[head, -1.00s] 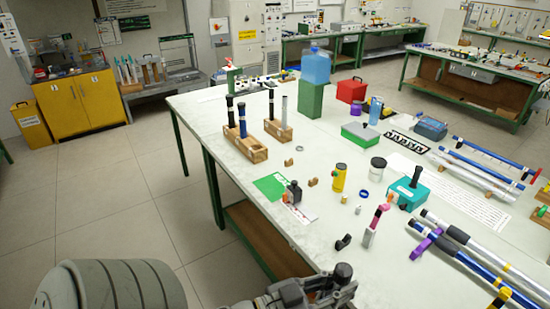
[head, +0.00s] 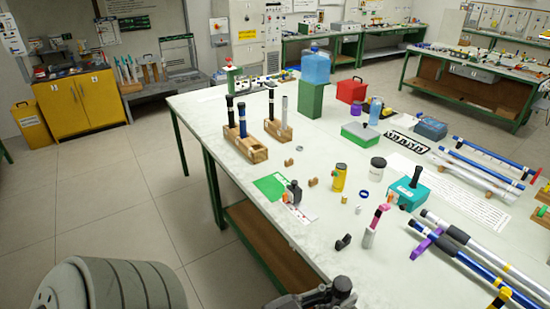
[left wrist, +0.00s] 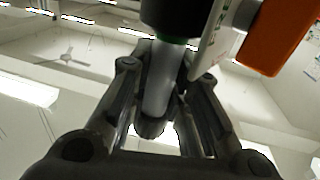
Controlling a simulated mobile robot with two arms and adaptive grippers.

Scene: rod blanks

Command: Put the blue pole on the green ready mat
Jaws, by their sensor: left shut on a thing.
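My left gripper (head: 318,298) is at the bottom edge of the head view, in front of the table, partly cut off. In the left wrist view its fingers (left wrist: 160,115) are shut on a grey rod (left wrist: 160,80) with a dark upper part and a thin green ring. The held rod is not clear in the head view. A blue pole (head: 242,122) with a black top stands in a wooden rack at the table's left, beside a black pole (head: 230,110). The green mat (head: 270,186) lies at the table's near left edge. My right gripper is not in view.
A dark grey object (head: 295,190) with orange on it stands at the mat's right edge. A second rack (head: 278,130) holds a black and a silver pole. A yellow can (head: 339,178), teal box (head: 407,193) and lying blue poles (head: 485,275) are to the right.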

